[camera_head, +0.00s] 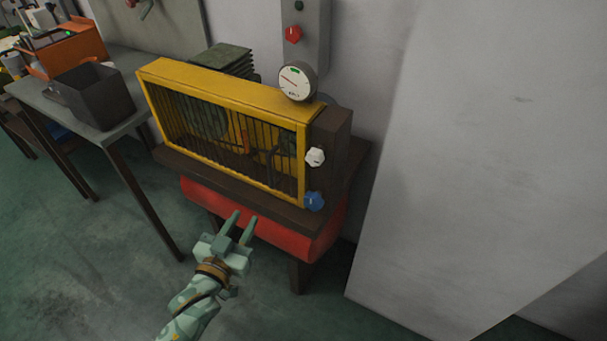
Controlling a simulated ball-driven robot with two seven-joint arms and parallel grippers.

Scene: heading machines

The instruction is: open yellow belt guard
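The yellow belt guard (219,96) is a box-shaped frame with dark vertical bars across its front. It sits closed on a dark bench top, and belt parts show dimly behind the bars. My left gripper (241,226) is in front of and below the guard, near the red cylinder, apart from the guard. Its two fingers point up and stand apart with nothing between them. My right gripper is not in view.
A gauge (296,81), a white knob (315,157) and a blue knob (314,201) are at the guard's right end. A red cylinder (316,240) lies under the bench top. A grey table (127,128) with a dark bin (94,97) stands left. A pale panel (480,150) stands right.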

